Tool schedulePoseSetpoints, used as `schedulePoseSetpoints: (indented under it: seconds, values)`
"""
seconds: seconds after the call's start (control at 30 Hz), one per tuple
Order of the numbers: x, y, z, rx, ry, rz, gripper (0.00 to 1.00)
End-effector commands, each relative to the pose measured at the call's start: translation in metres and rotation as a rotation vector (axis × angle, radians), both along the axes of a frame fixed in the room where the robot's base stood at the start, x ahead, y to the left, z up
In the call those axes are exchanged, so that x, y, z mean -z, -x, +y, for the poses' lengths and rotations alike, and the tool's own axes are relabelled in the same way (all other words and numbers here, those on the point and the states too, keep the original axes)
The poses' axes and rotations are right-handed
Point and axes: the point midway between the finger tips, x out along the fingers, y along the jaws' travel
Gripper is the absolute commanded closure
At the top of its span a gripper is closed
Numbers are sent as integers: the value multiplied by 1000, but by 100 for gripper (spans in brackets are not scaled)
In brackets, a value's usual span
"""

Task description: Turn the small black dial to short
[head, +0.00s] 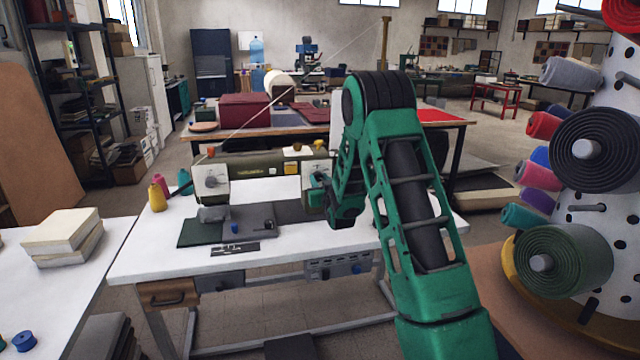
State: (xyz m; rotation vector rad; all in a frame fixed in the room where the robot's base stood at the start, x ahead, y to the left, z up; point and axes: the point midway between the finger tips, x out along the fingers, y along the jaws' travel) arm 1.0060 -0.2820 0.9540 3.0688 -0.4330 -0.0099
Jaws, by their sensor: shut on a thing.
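An olive and cream sewing machine (258,166) stands on a white table. My gripper (317,187) is at the cream panel on the machine's right end. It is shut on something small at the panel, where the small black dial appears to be. The fingers and my green arm hide the dial, so its pointer and markings cannot be read. A round grey knob (211,181) is on the machine's left end, apart from my gripper.
A rack of fabric rolls (565,262) stands close on the right. Stacked cream blocks (62,237) lie on the left table.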

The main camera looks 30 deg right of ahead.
Motion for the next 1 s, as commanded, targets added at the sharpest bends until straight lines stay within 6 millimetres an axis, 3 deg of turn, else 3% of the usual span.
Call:
schedulePoseSetpoints:
  seconds: [1.0]
  values:
    - [2,0,1,-3,916,266,94]
